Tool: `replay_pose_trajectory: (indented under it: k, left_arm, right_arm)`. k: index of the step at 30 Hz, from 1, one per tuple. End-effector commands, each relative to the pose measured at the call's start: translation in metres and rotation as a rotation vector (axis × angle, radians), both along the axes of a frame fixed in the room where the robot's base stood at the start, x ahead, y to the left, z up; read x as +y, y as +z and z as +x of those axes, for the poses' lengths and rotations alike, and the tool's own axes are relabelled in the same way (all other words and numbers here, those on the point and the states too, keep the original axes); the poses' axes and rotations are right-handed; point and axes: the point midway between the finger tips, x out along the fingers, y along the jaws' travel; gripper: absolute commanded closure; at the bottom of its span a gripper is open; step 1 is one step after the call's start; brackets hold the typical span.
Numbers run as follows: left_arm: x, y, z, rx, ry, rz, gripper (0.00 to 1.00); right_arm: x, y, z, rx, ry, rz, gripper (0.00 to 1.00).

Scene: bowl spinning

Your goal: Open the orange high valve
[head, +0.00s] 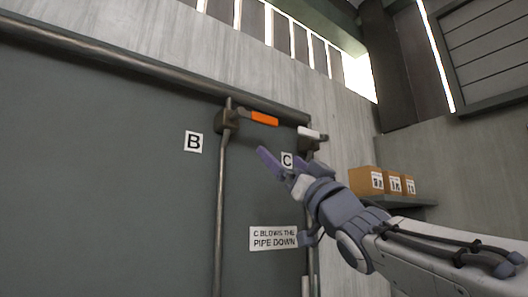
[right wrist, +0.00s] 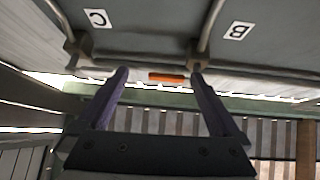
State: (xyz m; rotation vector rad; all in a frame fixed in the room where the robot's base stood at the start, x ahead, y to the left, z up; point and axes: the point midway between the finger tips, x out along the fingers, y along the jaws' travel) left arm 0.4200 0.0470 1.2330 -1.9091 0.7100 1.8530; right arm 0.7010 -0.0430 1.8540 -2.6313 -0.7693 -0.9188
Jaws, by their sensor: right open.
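The orange valve handle (head: 264,118) sits high on the grey wall panel, on a dark valve body (head: 228,121) at the top of a thin vertical pipe. The handle lies nearly level, pointing right. My right gripper (head: 275,158) is below and a little right of the handle, apart from it. In the right wrist view the orange handle (right wrist: 168,77) shows between the two spread purple fingers (right wrist: 158,80), beyond their tips. The right gripper is open and empty. My left gripper is not in view.
A white-handled valve (head: 310,133) is to the right, by the C label (head: 287,160). The B label (head: 193,142) is left of the orange valve's pipe. A sign (head: 274,238) reads "C blows the pipe down". Boxes (head: 368,181) stand on a shelf at right.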

Motion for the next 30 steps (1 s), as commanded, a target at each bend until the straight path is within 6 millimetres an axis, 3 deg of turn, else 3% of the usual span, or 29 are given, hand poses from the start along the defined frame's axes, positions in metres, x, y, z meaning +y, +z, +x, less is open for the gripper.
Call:
replay_pose_trajectory:
  k: [1,6,18,24,30]
  left_arm:
    - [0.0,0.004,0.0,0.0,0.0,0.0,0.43]
    - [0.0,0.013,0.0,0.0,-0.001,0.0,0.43]
    - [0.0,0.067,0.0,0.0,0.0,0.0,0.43]
    - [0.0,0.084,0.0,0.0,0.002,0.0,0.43]
    - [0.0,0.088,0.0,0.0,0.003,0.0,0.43]
  right_arm:
    - [-0.003,0.019,-0.008,-0.052,0.011,0.003,0.0]
    - [-0.001,0.044,-0.016,-0.116,0.036,0.007,0.0]
    - [0.028,0.093,0.022,-0.112,0.037,0.006,0.0]
    - [0.037,0.106,0.035,-0.112,0.036,0.007,0.0]
    - [0.041,0.109,0.04,-0.112,0.036,0.007,0.0]
